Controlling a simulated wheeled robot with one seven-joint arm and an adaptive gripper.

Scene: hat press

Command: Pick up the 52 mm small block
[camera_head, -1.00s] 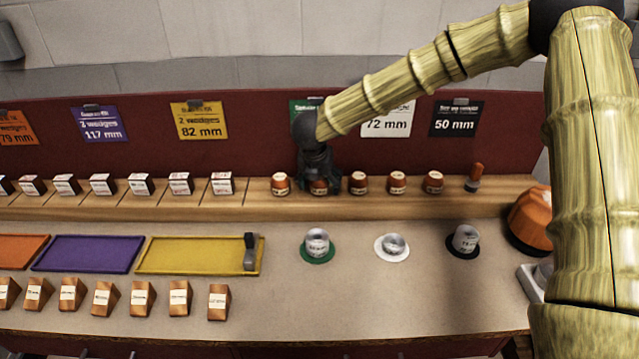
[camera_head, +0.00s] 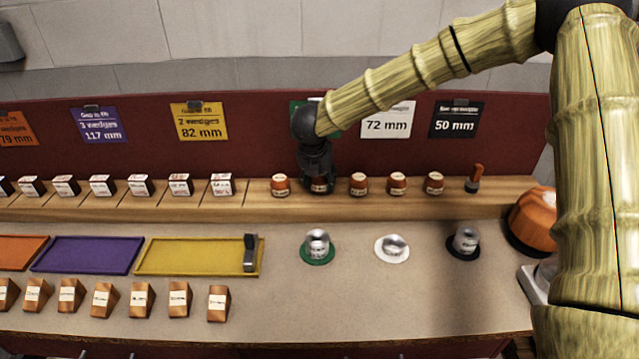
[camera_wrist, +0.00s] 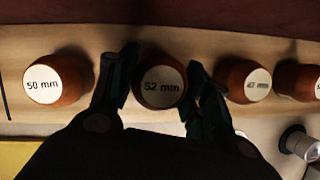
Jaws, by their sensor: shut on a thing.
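The 52 mm small block (camera_wrist: 161,87) is a round orange-brown block with a white top label reading "52 mm". It is between the two fingers of my gripper (camera_wrist: 160,85) in the wrist view, with a finger against each side. In the head view my gripper (camera_head: 318,184) is at the wooden shelf and hides most of the block (camera_head: 318,187). I cannot tell whether the block is clear of the shelf.
The 50 mm block (camera_wrist: 57,79) stands left of my gripper and another similar block (camera_wrist: 245,82) right, both close. The wooden shelf (camera_head: 330,207) runs along a dark red back panel (camera_head: 250,150). Below are a green coaster (camera_head: 318,259), a white coaster (camera_head: 393,257) and a yellow tray (camera_head: 190,269).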

